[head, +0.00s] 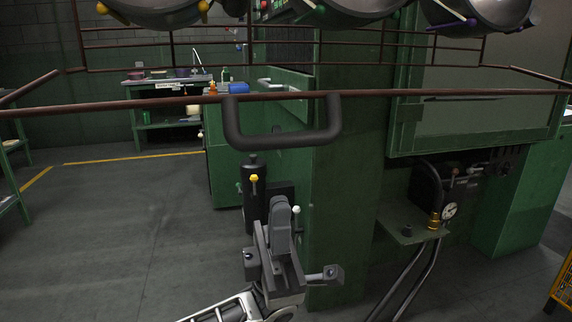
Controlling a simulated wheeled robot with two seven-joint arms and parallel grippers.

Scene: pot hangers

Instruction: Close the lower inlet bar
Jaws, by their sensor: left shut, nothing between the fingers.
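A rust-brown bar (400,93) runs across the whole view, with a thick dark U-shaped handle (282,141) hanging from it near the middle. I take this to be the lower inlet bar. My left gripper (281,203) is below the handle, fingers pointing up and shut, with nothing between them. It appears apart from the handle; how far apart in depth I cannot tell. My right gripper is not in view.
Several round metal pots (345,8) with coloured knobs hang at the top. A green pillar (345,220) and cabinet stand behind the handle. A pressure gauge (449,210) is at the right. A green workbench (165,90) is at the back left; open floor (110,230) lies left.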

